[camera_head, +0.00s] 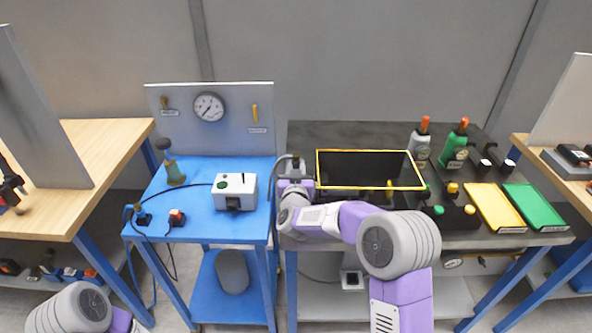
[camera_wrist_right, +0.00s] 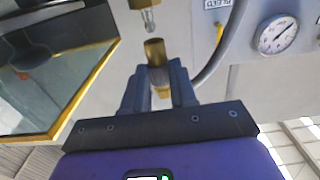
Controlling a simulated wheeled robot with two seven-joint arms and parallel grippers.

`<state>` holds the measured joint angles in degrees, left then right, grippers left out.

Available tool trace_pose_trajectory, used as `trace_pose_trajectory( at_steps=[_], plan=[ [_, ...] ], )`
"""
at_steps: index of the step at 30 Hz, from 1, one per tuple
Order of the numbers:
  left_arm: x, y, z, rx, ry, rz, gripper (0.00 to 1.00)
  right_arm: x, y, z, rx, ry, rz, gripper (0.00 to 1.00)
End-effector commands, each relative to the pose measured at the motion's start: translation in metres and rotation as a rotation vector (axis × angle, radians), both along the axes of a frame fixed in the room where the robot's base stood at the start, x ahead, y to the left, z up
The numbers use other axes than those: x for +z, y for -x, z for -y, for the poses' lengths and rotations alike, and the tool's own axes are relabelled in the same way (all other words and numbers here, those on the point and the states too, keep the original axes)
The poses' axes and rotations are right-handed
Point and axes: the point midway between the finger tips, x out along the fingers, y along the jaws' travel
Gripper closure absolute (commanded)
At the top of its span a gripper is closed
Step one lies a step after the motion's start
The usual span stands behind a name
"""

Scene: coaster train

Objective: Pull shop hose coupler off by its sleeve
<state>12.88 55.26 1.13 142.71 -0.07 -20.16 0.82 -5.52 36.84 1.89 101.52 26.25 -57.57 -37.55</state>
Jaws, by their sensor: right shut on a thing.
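The brass hose coupler (camera_wrist_right: 154,50) is between the fingers of my right gripper (camera_wrist_right: 158,82) in the right wrist view. The fingers are shut on its knurled sleeve. A grey hose (camera_wrist_right: 222,45) curves behind the gripper. In the head view my right gripper (camera_head: 295,184) is at the right edge of the blue bench, by the bent hose (camera_head: 276,168); the coupler cannot be made out there. My left gripper is out of view.
A yellow-rimmed dark panel (camera_head: 370,152) stands close right of the gripper on the dark bench. A white box (camera_head: 234,190) sits on the blue bench, before a gauge (camera_head: 208,107) board.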

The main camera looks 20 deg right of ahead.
Motion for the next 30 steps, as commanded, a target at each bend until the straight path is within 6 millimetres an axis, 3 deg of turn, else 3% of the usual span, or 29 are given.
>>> trace_pose_trajectory(
  at_steps=[21, 30],
  plan=[
    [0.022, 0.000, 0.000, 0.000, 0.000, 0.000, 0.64, 0.031, 0.000, 0.000, 0.000, 0.002, 0.002, 1.00],
    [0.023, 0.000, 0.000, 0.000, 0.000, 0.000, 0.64, 0.034, 0.000, 0.000, -0.001, 0.001, 0.002, 1.00]
  ],
)
